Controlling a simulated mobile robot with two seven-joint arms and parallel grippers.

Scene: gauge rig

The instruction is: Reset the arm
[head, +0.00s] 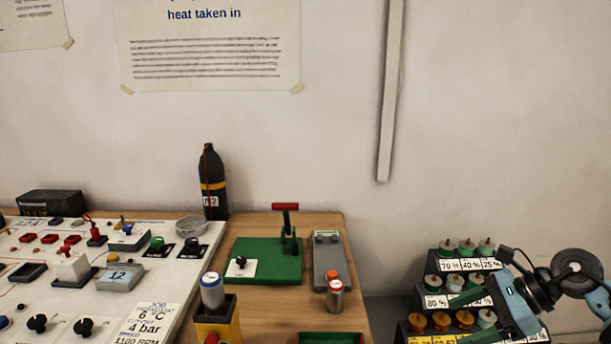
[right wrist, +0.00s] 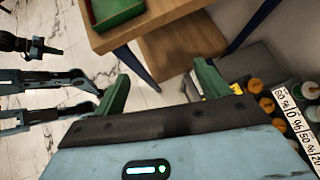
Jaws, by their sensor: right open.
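My right gripper (head: 466,317) is at the lower right of the head view, beside the stepped rack. Its green fingers are apart with nothing between them, and they also show in the right wrist view (right wrist: 160,88). My right arm comes in from the right edge. My left gripper is not seen in the head view.
A white panel (head: 150,292) with knobs and switches fills the left. A black bottle (head: 212,185) stands behind it. A grey device (head: 327,256) and a small metal cylinder (head: 335,300) are on the bench. The stepped rack (head: 418,328) holds several capped pieces with percent labels.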

